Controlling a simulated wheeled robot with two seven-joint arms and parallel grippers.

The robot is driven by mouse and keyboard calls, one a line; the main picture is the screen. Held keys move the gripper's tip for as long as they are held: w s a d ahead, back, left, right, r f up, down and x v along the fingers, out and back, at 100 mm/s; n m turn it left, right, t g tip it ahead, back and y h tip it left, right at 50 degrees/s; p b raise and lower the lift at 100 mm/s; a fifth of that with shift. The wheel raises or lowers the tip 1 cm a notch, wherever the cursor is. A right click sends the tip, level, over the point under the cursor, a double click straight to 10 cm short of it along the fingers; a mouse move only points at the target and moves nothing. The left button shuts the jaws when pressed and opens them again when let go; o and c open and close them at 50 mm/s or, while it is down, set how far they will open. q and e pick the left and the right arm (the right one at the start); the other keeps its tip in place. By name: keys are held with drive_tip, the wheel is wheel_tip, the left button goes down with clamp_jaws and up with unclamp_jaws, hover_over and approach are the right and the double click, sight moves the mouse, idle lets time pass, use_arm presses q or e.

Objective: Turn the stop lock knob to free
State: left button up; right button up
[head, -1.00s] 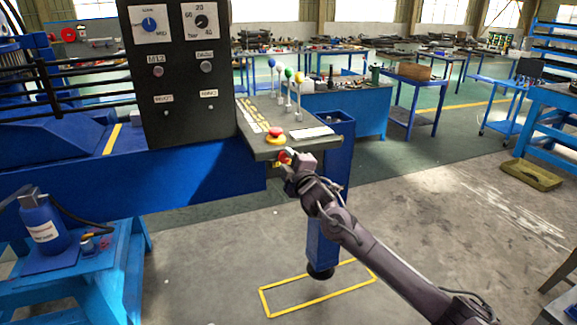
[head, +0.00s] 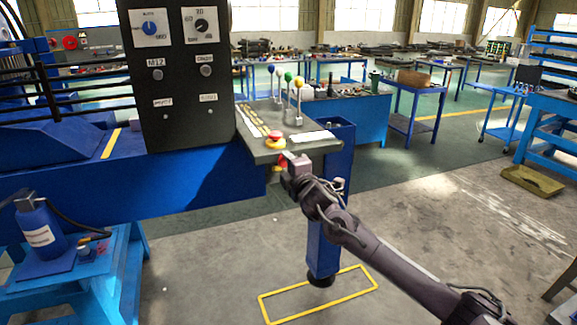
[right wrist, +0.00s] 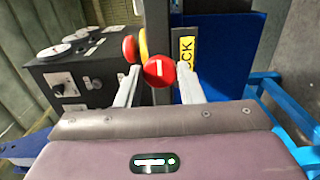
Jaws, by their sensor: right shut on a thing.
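The stop lock knob (right wrist: 159,71) is round and red with a short white mark, in the middle of the right wrist view. My right gripper (right wrist: 160,80) has one finger on each side of it and is shut on it. A yellow label reading "LOCK" (right wrist: 187,50) is just right of the knob. In the head view my right gripper (head: 286,161) is at the front edge of the control desk (head: 262,152), and the knob there is mostly hidden by it. I cannot read the knob's setting. My left gripper is not in view.
A red mushroom button on a yellow base (head: 275,138) sits on the desk close above my gripper. Several ball-topped levers (head: 288,90) stand behind it. A dark panel with gauges (head: 178,75) rises at left. A blue post (head: 322,245) is below the desk.

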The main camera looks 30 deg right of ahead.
drive_tip(key=o, duration=1)
drive_tip(key=shift+c, duration=0.2)
drive_tip(key=b+v, duration=0.2)
drive_tip(key=v, duration=0.5)
drive_tip(key=shift+s, duration=0.35)
drive_tip(key=shift+f, duration=0.1)
